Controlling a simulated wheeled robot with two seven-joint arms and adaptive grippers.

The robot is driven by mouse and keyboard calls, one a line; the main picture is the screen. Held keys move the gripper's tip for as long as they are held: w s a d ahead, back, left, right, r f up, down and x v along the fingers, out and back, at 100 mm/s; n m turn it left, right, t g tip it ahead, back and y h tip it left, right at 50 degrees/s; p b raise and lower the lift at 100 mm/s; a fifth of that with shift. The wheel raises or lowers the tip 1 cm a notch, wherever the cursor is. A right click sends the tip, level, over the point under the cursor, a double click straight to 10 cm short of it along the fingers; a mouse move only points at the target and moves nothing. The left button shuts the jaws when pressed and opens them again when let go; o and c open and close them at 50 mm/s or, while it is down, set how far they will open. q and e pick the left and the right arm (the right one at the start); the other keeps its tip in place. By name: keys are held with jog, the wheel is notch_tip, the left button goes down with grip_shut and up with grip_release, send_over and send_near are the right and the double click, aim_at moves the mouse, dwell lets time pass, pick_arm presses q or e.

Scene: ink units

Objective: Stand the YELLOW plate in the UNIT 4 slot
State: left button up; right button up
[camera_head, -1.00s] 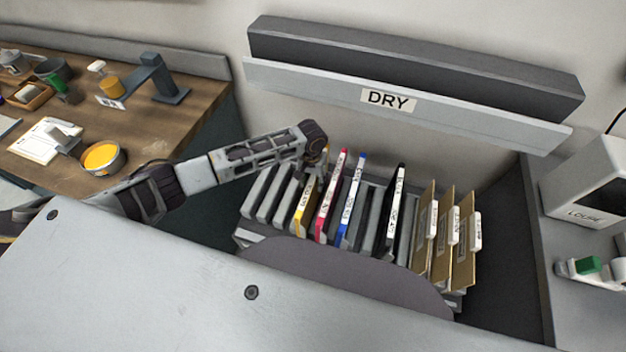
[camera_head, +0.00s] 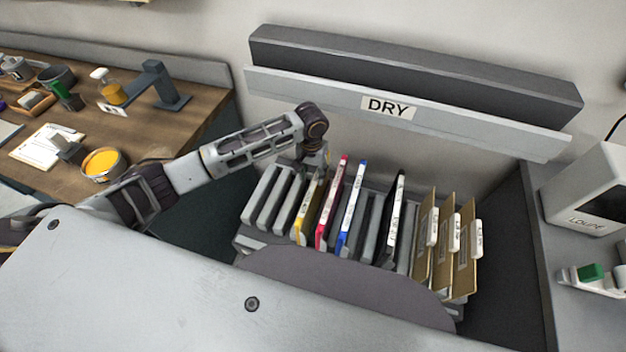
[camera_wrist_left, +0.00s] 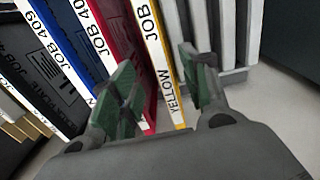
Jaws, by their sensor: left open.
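The yellow plate (camera_head: 305,217), with a yellow edge and white label, stands in the rack (camera_head: 262,238) left of the red plate (camera_head: 328,210). It also shows in the left wrist view (camera_wrist_left: 160,62), labelled JOB and YELLOW. My left gripper (camera_head: 318,166) is over the back end of the yellow plate. In the left wrist view its open fingers (camera_wrist_left: 160,88) lie either side of that plate, the left finger near the red plate. Whether they touch it I cannot tell. No UNIT 4 marking is readable. My right gripper is out of view.
Blue (camera_head: 351,208) and black (camera_head: 392,220) plates and tan folders (camera_head: 443,245) stand to the right in the rack. Grey dividers are at its left. A DRY shelf (camera_head: 400,112) overhangs behind. A wooden bench (camera_head: 150,125) is at left, a loupe unit (camera_head: 590,190) at right.

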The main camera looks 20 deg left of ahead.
pick_arm(q)
jog(key=shift+r, duration=1.85)
notch_tip(320, 180, up, 5)
jog(key=p, duration=0.6)
jog(key=shift+p, duration=0.3)
